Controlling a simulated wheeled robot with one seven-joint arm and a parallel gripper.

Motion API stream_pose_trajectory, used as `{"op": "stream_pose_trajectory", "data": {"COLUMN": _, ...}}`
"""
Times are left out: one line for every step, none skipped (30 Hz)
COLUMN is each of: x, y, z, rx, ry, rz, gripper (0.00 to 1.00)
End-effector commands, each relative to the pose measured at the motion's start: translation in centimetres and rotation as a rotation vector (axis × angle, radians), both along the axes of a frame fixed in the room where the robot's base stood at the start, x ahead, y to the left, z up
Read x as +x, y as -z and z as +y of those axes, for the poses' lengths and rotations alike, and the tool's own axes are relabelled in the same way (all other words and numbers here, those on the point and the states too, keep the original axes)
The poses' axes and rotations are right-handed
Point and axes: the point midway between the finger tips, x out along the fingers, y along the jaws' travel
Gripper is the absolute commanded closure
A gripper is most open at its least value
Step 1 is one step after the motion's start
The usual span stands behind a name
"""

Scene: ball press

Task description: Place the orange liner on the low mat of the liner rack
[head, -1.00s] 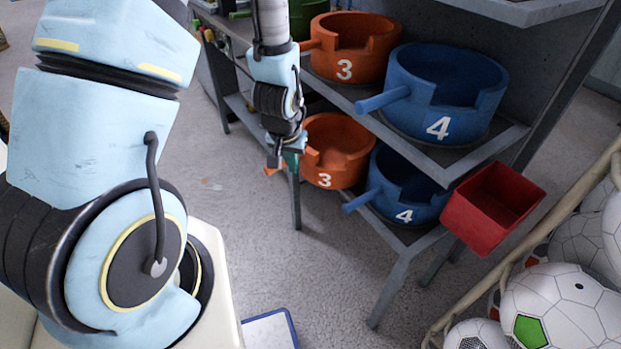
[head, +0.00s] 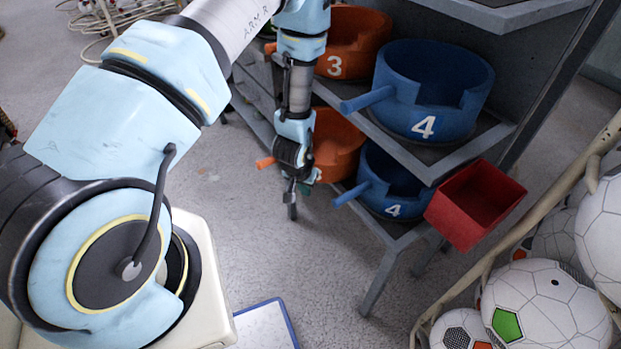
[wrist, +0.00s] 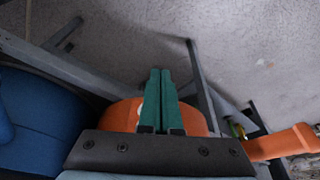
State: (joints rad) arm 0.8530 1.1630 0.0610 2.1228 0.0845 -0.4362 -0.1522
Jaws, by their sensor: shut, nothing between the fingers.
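The low orange liner (head: 340,147) sits upright on the lower level of the liner rack (head: 468,158), partly hidden by my arm. Its handle (head: 265,162) points left. The low mat under it is hidden. A second orange liner (head: 352,38), marked 3, is on the upper level. My gripper (head: 290,202) is in front of the low liner, near its handle, shut and empty. In the wrist view the teal fingers (wrist: 160,74) are together and cover part of the orange body (wrist: 122,114); the handle (wrist: 283,143) is to their right. I cannot tell whether they touch it.
Blue liners marked 4 stand right of the orange ones, one on the upper level (head: 435,88) and one below (head: 393,190). A red bin (head: 475,205) is at the rack's right end. Soccer balls (head: 545,300) fill the lower right. The floor before the rack is clear.

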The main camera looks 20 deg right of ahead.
Motion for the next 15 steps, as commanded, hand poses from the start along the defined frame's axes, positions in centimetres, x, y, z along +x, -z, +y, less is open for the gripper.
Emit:
{"op": "stream_pose_trajectory", "data": {"x": 0.1, "y": 0.7, "z": -0.1, "rx": 0.001, "ry": 0.0, "rz": 0.001, "gripper": 1.0}}
{"op": "stream_pose_trajectory", "data": {"x": 0.4, "y": 0.7, "z": -0.4, "rx": -0.001, "ry": 0.0, "rz": -0.001, "gripper": 1.0}}
{"op": "stream_pose_trajectory", "data": {"x": 1.1, "y": 0.3, "z": -1.0, "rx": -0.003, "ry": -0.001, "rz": -0.003, "gripper": 1.0}}
{"op": "stream_pose_trajectory", "data": {"x": 1.4, "y": 0.3, "z": -1.3, "rx": -0.003, "ry": -0.001, "rz": -0.003, "gripper": 1.0}}
{"op": "stream_pose_trajectory", "data": {"x": 1.7, "y": 0.4, "z": -1.6, "rx": -0.002, "ry": -0.001, "rz": -0.002, "gripper": 1.0}}
{"op": "stream_pose_trajectory", "data": {"x": 2.0, "y": 0.4, "z": -1.9, "rx": -0.002, "ry": -0.001, "rz": -0.002, "gripper": 1.0}}
{"op": "stream_pose_trajectory", "data": {"x": 2.2, "y": 0.5, "z": -2.1, "rx": -0.002, "ry": -0.001, "rz": -0.001, "gripper": 1.0}}
{"op": "stream_pose_trajectory", "data": {"x": 2.4, "y": 0.5, "z": -2.3, "rx": 0.0, "ry": -0.001, "rz": 0.0, "gripper": 1.0}}
{"op": "stream_pose_trajectory", "data": {"x": 2.6, "y": 0.5, "z": -2.5, "rx": -0.001, "ry": -0.001, "rz": -0.001, "gripper": 1.0}}
{"op": "stream_pose_trajectory", "data": {"x": 2.7, "y": 0.6, "z": -2.6, "rx": -0.001, "ry": -0.001, "rz": -0.001, "gripper": 1.0}}
{"op": "stream_pose_trajectory", "data": {"x": 2.8, "y": 0.6, "z": -2.7, "rx": 0.0, "ry": -0.001, "rz": 0.0, "gripper": 1.0}}
{"op": "stream_pose_trajectory", "data": {"x": 2.9, "y": 0.6, "z": -2.8, "rx": 0.0, "ry": -0.001, "rz": 0.0, "gripper": 1.0}}
{"op": "stream_pose_trajectory", "data": {"x": 3.0, "y": 0.6, "z": -2.9, "rx": 0.0, "ry": -0.001, "rz": 0.0, "gripper": 1.0}}
{"op": "stream_pose_trajectory", "data": {"x": 3.0, "y": 0.7, "z": -2.9, "rx": 0.0, "ry": -0.001, "rz": 0.0, "gripper": 1.0}}
{"op": "stream_pose_trajectory", "data": {"x": 3.1, "y": 0.7, "z": -2.9, "rx": 0.0, "ry": -0.001, "rz": 0.0, "gripper": 1.0}}
